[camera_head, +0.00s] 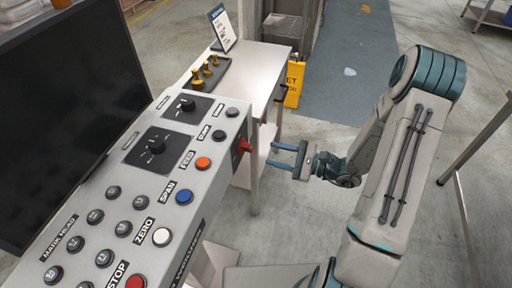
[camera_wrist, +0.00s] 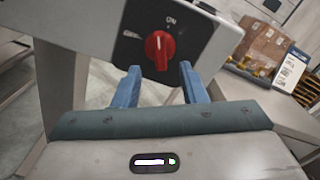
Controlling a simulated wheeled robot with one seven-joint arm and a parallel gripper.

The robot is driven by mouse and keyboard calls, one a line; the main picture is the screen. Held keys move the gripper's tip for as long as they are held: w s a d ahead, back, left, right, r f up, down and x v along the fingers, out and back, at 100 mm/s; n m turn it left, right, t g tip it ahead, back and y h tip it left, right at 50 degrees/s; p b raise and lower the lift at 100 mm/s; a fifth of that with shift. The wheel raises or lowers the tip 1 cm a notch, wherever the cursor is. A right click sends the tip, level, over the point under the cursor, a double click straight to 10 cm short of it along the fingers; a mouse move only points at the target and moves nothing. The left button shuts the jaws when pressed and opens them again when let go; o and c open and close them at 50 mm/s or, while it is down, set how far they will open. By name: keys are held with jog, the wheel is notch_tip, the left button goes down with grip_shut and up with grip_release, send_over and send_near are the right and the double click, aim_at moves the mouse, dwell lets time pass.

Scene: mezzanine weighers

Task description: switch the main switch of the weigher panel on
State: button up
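The weigher panel (camera_head: 190,215) is a grey sloped console on the left in the head view. Its main switch is a red rotary knob (camera_wrist: 160,48) on a black plate (camera_wrist: 163,22) on the panel's side, seen in the wrist view. The red knob also shows edge-on in the head view (camera_head: 244,147). My gripper (camera_head: 271,155) is open, with two blue fingers pointing at the knob. The fingers are apart on either side below the knob in the wrist view, with nothing between them.
A black screen (camera_head: 65,105) stands behind the panel's buttons. A side table (camera_head: 262,62) with yellow-knobbed weights (camera_head: 207,72) and a sign (camera_head: 221,28) is beyond. A yellow floor sign (camera_head: 294,84) stands by the table. A metal rail (camera_head: 470,150) is at right. Floor around my arm is open.

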aim_at(251, 149)
jog(key=p+x, duration=0.1)
jog(key=x, duration=0.5)
jog(key=shift+a, duration=0.2)
jog(key=shift+c, duration=0.4)
grip_shut()
